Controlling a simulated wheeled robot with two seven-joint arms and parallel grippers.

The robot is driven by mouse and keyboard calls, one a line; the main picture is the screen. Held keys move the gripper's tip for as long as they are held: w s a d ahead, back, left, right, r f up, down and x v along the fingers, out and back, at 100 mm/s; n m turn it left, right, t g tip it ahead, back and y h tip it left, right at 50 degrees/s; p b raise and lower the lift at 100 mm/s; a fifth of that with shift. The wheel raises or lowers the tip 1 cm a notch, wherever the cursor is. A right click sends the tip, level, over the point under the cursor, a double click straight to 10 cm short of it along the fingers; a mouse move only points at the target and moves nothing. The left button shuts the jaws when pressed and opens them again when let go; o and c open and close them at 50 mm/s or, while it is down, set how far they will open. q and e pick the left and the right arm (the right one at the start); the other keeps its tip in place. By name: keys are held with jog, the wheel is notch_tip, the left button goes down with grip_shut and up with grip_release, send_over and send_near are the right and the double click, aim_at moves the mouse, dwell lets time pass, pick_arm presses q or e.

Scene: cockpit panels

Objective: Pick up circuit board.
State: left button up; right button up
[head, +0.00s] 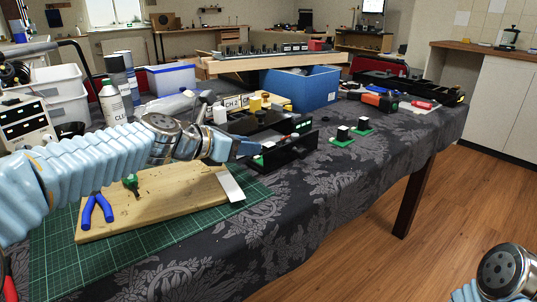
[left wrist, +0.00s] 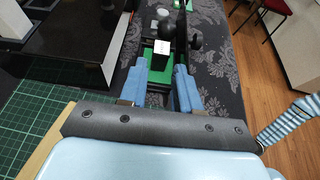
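My left gripper (head: 246,149) reaches from the left to the near end of a black open-fronted case (head: 290,152). In the left wrist view its two blue fingers (left wrist: 160,84) stand apart, with a gap between them. Just beyond the fingertips is a green circuit board (left wrist: 147,72) carrying a black block with a white top (left wrist: 161,49). I cannot tell whether the fingers touch it. Two more green boards with black-and-white blocks, a nearer one (head: 341,140) and a farther one (head: 363,131), lie on the cloth right of the case. My right gripper is out of view.
A wooden board (head: 150,205) with blue-handled pliers (head: 97,211) lies on a green cutting mat (head: 50,255) at the left. A blue bin (head: 300,88) stands behind the case. Bare cloth lies at the front right of the table.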

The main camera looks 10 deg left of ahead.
aim_at(266, 146)
pick_arm(q)
jog(key=p+x, duration=0.1)
jog(key=x, duration=0.3)
jog(key=shift+w+d, duration=0.2)
jog(key=shift+c, duration=0.5)
grip_shut()
